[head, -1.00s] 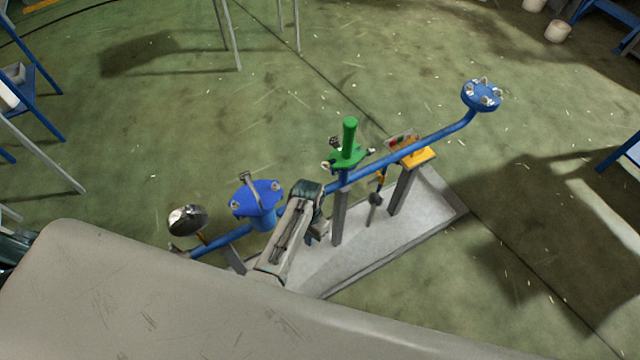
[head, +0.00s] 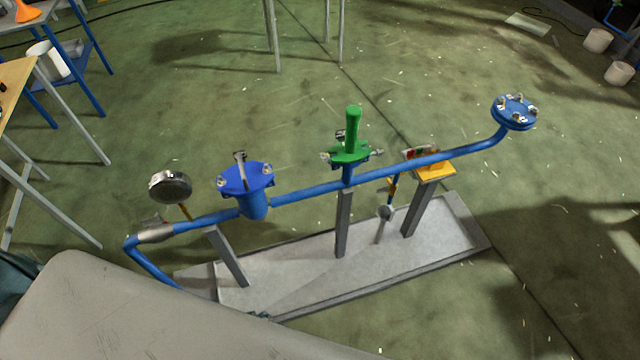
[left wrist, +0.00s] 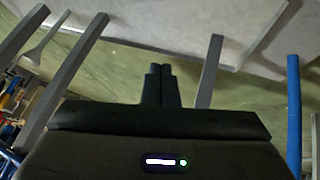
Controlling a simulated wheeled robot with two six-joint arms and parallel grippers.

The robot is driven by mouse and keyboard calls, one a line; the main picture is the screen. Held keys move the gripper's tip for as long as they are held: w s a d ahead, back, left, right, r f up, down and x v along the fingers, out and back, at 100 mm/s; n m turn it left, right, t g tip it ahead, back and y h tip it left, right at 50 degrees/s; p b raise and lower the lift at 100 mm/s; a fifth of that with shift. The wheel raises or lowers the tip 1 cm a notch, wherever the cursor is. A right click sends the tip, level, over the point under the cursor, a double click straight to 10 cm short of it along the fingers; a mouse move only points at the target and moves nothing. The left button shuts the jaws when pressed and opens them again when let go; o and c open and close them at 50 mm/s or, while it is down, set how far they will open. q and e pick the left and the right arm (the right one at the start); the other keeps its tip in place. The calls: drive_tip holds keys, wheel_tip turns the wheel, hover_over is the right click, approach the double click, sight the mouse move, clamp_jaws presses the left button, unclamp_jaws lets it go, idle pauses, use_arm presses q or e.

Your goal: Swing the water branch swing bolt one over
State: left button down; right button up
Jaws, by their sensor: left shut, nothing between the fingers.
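A blue pipe (head: 310,189) carries three bolted fittings. A blue capped fitting (head: 258,203) on the left has a metal bolt (head: 240,157) standing up at its back edge and others at its sides. A green fitting with a tall green post (head: 353,128) has small metal bolts around its plate. A blue round flange (head: 515,111) at the far right end bears several metal bolts. I cannot tell which is water branch swing bolt one. In the left wrist view my left gripper (left wrist: 158,72) is shut and empty, with no bolt near it. My right gripper is not visible.
Grey posts hold the pipe above a pale base plate (head: 300,262). A round gauge (head: 170,186) stands at the left, and a yellow block (head: 434,168) sits at the right. My grey body covers the lower left. Tables stand at the far left.

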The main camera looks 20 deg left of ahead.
use_arm(q)
drive_tip(key=w+d+r+n+t+b, duration=0.2)
drive_tip(key=w+r+n+t+b, duration=0.15)
drive_tip(key=w, duration=0.65)
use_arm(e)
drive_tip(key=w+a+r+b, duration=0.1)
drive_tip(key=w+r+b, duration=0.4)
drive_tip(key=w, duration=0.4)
use_arm(q)
drive_tip(key=n+t+b, duration=0.6)
drive_tip(key=n+t, duration=0.6)
drive_tip(key=n, duration=0.2)
approach(327, 158)
drive_tip(key=s+a+f, duration=0.4)
drive_tip(key=s+a, duration=0.1)
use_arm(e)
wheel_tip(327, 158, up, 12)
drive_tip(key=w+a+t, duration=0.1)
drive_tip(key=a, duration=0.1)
use_arm(q)
drive_tip(key=d+p+x, duration=0.2)
drive_tip(key=x, duration=1)
drive_tip(key=shift+d+r+h, duration=0.35)
drive_tip(key=shift+d+h, duration=0.05)
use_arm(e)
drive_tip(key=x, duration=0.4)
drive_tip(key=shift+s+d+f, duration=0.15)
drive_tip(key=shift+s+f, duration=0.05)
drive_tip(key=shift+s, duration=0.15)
